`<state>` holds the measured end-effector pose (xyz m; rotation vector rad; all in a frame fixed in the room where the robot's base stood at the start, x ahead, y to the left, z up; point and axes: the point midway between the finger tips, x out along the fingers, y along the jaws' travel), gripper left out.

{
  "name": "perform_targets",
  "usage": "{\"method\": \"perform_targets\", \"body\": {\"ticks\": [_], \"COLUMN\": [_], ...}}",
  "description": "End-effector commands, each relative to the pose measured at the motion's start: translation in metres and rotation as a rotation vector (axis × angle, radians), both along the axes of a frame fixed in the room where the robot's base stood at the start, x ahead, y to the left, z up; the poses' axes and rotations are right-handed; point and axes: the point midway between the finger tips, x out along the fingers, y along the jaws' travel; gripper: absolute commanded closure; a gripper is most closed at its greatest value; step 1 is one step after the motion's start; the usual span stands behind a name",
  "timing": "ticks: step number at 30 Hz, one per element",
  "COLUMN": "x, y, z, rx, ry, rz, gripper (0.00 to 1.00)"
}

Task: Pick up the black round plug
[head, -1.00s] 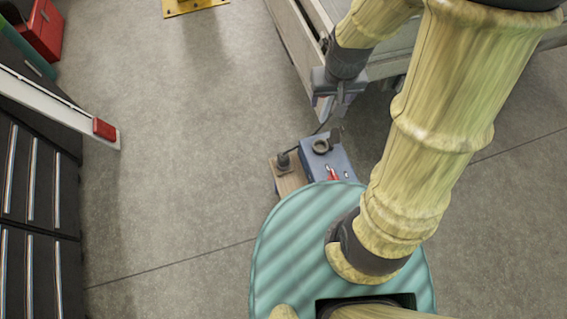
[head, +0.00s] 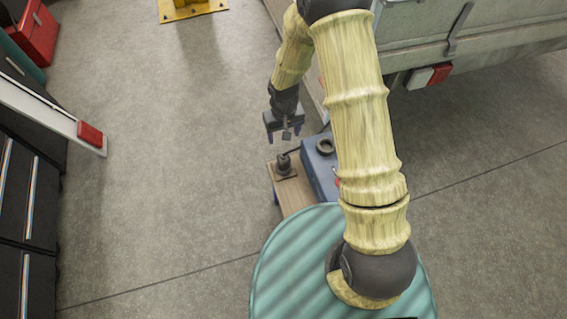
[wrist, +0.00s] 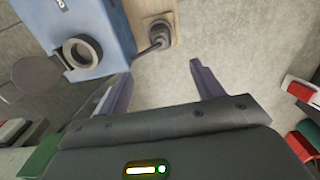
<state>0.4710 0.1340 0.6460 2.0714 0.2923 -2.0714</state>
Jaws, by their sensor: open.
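The black round plug (head: 284,164) stands on a wooden board (head: 297,196) left of a blue box (head: 318,168). In the wrist view the plug (wrist: 158,36) is near the top centre, beyond my fingertips, with a dark cable end reaching down from its base. My gripper (head: 284,133) is open and empty, above and behind the plug in the head view. In the wrist view its two fingers (wrist: 160,78) are spread apart with bare floor between them. The blue box also shows in the wrist view (wrist: 95,25), with a round dark socket ring (wrist: 82,52) on it.
A trailer (head: 480,45) with a red light stands at the upper right. Black drawer cabinets (head: 28,195) and a white beam with a red end (head: 50,112) are at the left. A red toolbox (head: 38,38) is behind. Floor between is clear.

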Motion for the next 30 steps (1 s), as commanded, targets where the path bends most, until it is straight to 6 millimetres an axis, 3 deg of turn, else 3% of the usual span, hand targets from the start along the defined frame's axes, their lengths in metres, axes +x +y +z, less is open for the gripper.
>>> {"method": "perform_targets", "body": {"ticks": [5,24,30], "x": [-0.001,-0.001,0.0], "y": [0.0,0.0,0.0], "z": [-0.009,-0.116,-0.122], "rx": [-0.001,-0.002,0.0], "ry": [0.002,0.002,0.0], "rz": [0.0,0.001,0.0], "gripper": [0.34,0.34,0.34]}}
